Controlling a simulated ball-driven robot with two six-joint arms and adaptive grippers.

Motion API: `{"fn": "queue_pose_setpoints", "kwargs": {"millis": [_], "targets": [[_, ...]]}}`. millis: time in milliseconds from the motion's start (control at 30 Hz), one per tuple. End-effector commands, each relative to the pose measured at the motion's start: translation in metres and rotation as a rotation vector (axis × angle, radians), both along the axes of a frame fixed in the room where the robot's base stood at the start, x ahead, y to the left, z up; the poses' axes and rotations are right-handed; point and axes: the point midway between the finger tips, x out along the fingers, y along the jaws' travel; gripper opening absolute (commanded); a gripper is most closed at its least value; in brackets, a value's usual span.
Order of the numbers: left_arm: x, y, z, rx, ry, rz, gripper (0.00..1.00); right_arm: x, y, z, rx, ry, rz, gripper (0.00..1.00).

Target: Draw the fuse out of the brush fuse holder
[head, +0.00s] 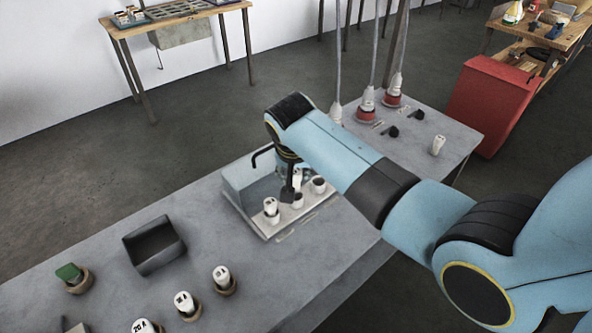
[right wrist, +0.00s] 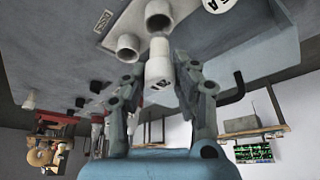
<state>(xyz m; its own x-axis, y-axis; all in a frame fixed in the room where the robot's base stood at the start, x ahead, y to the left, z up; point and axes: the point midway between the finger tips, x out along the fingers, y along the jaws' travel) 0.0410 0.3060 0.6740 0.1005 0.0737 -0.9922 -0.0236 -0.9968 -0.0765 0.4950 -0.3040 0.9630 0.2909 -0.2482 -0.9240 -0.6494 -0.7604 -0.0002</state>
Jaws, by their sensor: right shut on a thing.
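My right gripper (head: 291,190) is over the fuse panel (head: 262,225) on the grey bench, partly hidden by its own wrist. In the right wrist view my right gripper (right wrist: 172,72) is shut on a white fuse (right wrist: 158,68) with dark lettering. The fuse's far end is close to an open white holder (right wrist: 158,14). I cannot tell whether they touch. Another open holder (right wrist: 128,47) is beside it. In the head view, open holders (head: 319,184) and another white fuse (head: 270,208) stand on the panel. My left gripper is not in view.
A grey-blue cover (head: 236,180) stands behind the panel. A black open bin (head: 153,246), ring-seated white fuses (head: 221,278) and a green-topped piece (head: 69,273) are at left. Red-and-white plugs (head: 366,108) and a white fuse (head: 438,145) are at right. Bare bench separates the bin and panel.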

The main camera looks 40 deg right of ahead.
Motion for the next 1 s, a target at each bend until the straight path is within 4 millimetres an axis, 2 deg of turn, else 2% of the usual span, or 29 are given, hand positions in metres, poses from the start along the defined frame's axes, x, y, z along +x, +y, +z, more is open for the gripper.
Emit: {"fn": "queue_pose_setpoints", "kwargs": {"millis": [200, 633, 1000], "targets": [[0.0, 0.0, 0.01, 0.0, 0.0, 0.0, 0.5, 0.0, 0.0, 0.01, 0.0, 0.0, 0.0, 0.0], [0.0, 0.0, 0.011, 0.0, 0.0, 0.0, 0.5, 0.0, 0.0, 0.013, 0.0, -0.001, 0.0, 0.0], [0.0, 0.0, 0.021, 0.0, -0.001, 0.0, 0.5, 0.0, 0.0, 0.04, 0.0, -0.002, -0.001, 0.0]]}}
